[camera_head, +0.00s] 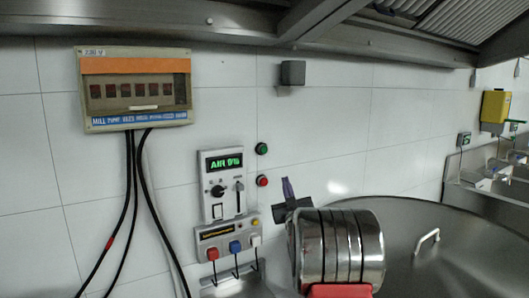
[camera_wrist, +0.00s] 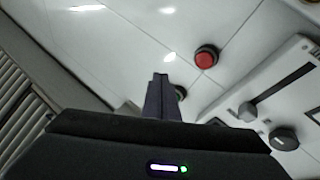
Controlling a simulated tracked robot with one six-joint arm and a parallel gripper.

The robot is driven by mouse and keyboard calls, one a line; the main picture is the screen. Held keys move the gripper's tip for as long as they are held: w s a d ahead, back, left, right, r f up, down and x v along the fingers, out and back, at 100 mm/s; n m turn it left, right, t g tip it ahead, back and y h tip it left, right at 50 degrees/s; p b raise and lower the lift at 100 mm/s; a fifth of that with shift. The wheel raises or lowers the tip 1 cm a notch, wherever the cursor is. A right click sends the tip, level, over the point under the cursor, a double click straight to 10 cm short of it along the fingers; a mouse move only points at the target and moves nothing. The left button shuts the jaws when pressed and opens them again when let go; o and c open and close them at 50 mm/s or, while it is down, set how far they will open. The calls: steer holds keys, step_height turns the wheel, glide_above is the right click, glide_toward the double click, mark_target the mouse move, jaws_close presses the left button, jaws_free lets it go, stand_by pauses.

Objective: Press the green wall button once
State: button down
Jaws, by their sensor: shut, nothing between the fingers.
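The green wall button (camera_head: 262,148) sits on the white tiled wall, directly above the red button (camera_head: 262,181). My gripper (camera_head: 287,187) is shut and empty, its dark fingers pointing up, below and to the right of the green button in the head view. In the wrist view the shut fingertips (camera_wrist: 160,77) show in front of the wall. A dark round button edge (camera_wrist: 181,92), probably the green one, is partly hidden behind them. The red button (camera_wrist: 206,57) shows clear of the fingers. The gap between fingertips and wall cannot be told.
A control panel (camera_head: 222,185) with a green display, knob and lever is left of the buttons. A breaker box (camera_head: 135,88) with hanging black cables is further left. A large steel vessel lid (camera_head: 455,245) fills the right. A grey wall box (camera_head: 292,73) is above.

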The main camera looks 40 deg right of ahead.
mark_target(264, 150)
steer(key=s+a+r+n+t, duration=0.2)
steer(key=r+t, duration=0.3)
steer(key=r, duration=0.4)
steer(key=shift+s+a, duration=0.45)
steer(key=shift+a, duration=0.4)
steer(key=w+d, duration=0.1)
steer(key=w, duration=0.7)
steer(key=shift+w, duration=0.4)
steer(key=shift+w, duration=0.15)
stand_by(1.0)
steer(key=shift+w+d, duration=0.1)
steer(key=shift+w, duration=0.15)
